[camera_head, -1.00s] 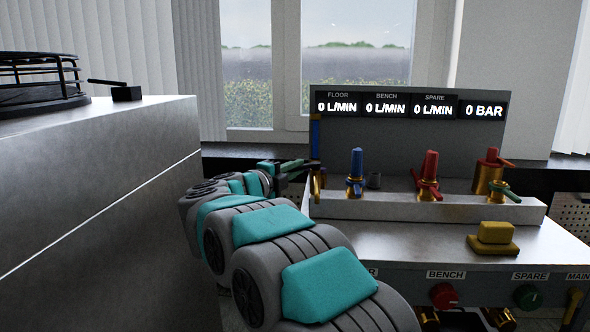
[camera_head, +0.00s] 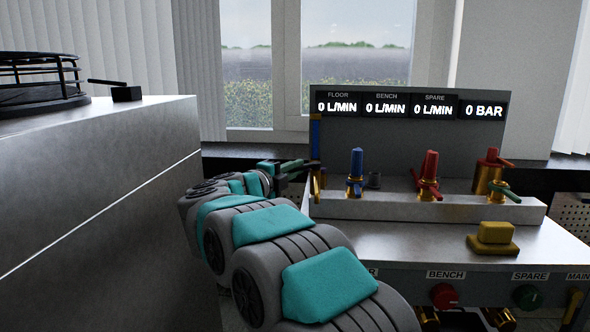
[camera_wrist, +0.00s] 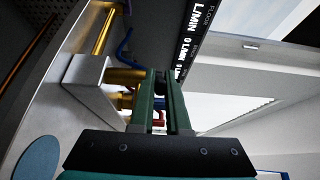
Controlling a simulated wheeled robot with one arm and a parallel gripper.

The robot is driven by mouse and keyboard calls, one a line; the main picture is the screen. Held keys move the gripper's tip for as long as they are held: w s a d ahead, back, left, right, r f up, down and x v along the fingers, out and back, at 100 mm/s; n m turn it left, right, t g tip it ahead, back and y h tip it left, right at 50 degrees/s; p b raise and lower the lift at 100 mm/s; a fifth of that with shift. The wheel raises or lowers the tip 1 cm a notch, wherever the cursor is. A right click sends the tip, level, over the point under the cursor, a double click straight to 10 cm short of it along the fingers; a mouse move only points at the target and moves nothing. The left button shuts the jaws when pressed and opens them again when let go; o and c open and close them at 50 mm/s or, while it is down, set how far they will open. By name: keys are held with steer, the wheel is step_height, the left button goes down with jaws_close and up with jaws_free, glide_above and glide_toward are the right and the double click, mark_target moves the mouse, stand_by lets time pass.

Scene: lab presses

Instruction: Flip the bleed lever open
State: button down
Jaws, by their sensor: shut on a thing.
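My gripper (camera_head: 300,165) reaches the left end of the pale valve block (camera_head: 420,207), beside a brass fitting (camera_head: 317,187) there. In the wrist view, my two green fingers (camera_wrist: 162,76) run close together, shut on a thin part. A brass rod (camera_wrist: 124,76) runs from the block to the fingertips. The held part looks like the lever at this fitting, but the fingers hide most of it. I cannot read a label that names it as the bleed lever.
On the block stand a blue-topped valve (camera_head: 356,168), a red-topped valve (camera_head: 430,172) and a red and brass valve (camera_head: 488,172). A yellow button (camera_head: 495,233) sits on the bench top. The flow and pressure displays (camera_head: 410,106) read 0. A grey cabinet (camera_head: 100,220) flanks my arm.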

mark_target(305, 168)
steer(key=shift+f, duration=0.15)
steer(key=shift+s+d+f+n+t+y+b, duration=0.2)
steer(key=shift+n+t+y+b, duration=0.15)
steer(key=shift+y+b, duration=0.35)
steer(key=shift+s+d+r+n+t+y+b, duration=0.1)
steer(key=shift+s+d+n+t+y+b, duration=0.25)
steer(key=shift+n+y+b, duration=0.7)
steer(key=shift+s+d+r+n+t+y+b, duration=0.1)
steer(key=shift+s+d+n+t+y+b, duration=0.2)
steer(key=shift+n+y+b, duration=0.7)
steer(key=shift+s+d+r+n+t+y+b, duration=0.15)
steer(key=shift+d+n+t+y+b, duration=0.35)
steer(key=shift+y+b, duration=1)
steer(key=shift+a+f+y+p, duration=0.1)
steer(key=shift+y+p, duration=0.2)
steer(key=shift+y, duration=0.05)
steer(key=c, duration=0.9)
jaws_free()
steer(key=shift+s, duration=0.2)
